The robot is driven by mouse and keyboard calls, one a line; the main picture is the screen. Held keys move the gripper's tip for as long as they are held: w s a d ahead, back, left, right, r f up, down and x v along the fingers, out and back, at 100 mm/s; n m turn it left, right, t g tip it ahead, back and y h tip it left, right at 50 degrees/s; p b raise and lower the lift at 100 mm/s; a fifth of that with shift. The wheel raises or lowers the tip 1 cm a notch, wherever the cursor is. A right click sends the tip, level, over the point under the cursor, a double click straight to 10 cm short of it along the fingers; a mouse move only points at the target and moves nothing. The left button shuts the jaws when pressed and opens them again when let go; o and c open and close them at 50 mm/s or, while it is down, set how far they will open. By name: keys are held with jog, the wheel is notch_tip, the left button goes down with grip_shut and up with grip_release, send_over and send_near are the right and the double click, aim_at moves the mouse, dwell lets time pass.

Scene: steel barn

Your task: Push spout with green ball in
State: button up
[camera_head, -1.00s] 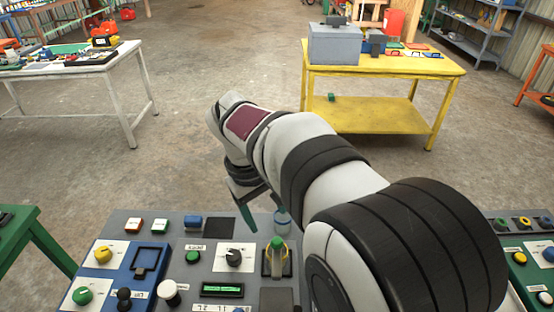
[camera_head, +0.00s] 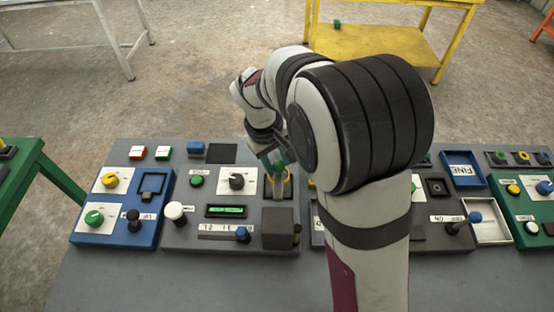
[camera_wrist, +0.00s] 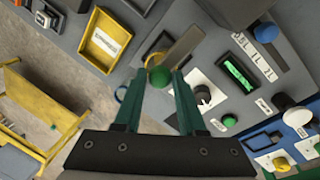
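The green ball (camera_wrist: 159,76) sits at the end of a grey metal spout (camera_wrist: 185,45) in the wrist view, with a yellow piece at its base. In the head view the spout (camera_head: 277,188) stands on the grey panel (camera_head: 225,238), right of the black knob, its ball end partly hidden by my gripper. My gripper (camera_wrist: 160,80) has two teal fingers, one on each side of the ball, with a visible gap between them. It is open; I cannot tell whether a finger touches the ball. In the head view, my gripper (camera_head: 277,163) is at the spout's top.
A black knob (camera_head: 236,181) and a green display (camera_head: 226,211) lie left of the spout. A grey box (camera_head: 278,228) stands just in front of it. A blue panel (camera_head: 122,238) is at left. A yellow table (camera_head: 385,42) stands beyond.

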grip_shut()
dwell(1.0)
